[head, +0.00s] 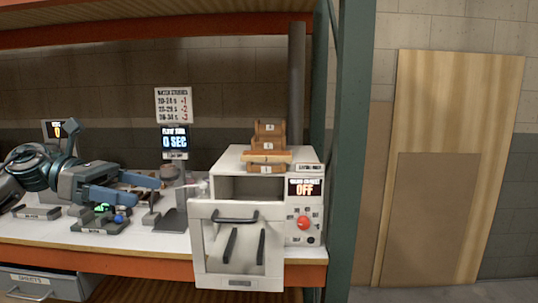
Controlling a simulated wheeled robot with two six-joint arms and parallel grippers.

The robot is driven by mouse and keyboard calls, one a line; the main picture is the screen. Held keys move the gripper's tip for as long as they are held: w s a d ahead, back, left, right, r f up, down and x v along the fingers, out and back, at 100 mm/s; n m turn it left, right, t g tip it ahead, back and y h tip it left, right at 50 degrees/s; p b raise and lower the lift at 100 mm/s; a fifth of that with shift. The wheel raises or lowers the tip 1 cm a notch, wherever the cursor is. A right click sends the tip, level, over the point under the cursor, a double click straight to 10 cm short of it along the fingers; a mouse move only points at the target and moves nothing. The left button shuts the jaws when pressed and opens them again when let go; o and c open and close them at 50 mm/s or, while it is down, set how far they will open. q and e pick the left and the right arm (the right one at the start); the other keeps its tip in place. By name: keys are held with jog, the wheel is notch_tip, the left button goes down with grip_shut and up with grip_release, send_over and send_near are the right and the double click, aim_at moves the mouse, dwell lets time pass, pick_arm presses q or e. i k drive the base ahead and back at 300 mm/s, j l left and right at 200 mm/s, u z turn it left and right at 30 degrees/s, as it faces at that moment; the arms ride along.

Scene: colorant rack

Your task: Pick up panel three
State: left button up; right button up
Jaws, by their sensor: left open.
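No panel marked three can be made out for sure. A stack of brown wooden pieces (268,144) with small white labels sits on top of a white machine (230,158); the label figures are too small to read surely. A light wooden board lies within the stack. My left gripper (147,190) reaches in from the left over the shelf, its blue fingers apart and empty, pointing right. It is left of the machine and lower than the stack, well apart from it. My right gripper is not in view.
The machine has an open cavity, a front door (236,272) with a dark handle, a red knob (303,223) and a display reading OFF. A green post (349,150) and wooden boards (455,110) are at right.

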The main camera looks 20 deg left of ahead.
aim_at(250, 156)
jog(key=i, duration=1.4)
